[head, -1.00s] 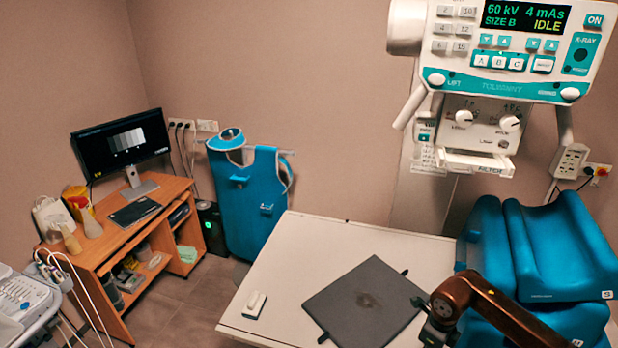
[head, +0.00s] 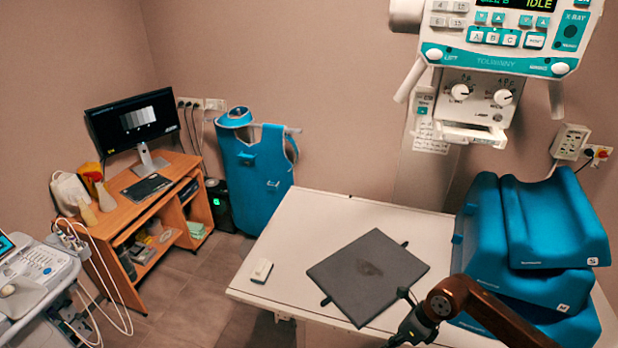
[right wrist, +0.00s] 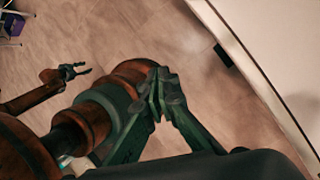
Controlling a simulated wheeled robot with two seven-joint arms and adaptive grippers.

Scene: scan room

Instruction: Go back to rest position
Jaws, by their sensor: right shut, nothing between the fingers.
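My right arm (head: 480,310) enters the head view from the lower right, in front of the table's near edge. My right gripper (right wrist: 160,90) shows in the right wrist view with its fingertips together and nothing between them. It is over the tiled floor, beside the white table edge. My left gripper (right wrist: 83,70) is at the left of the right wrist view, its fingers apart and empty. The left arm is not in the head view.
The white table (head: 300,235) holds a dark flat panel (head: 350,290), a small white device (head: 262,270) and blue cushions (head: 530,240). An X-ray console (head: 500,50) hangs above. A wooden desk (head: 130,215) and a cart (head: 40,280) stand at left.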

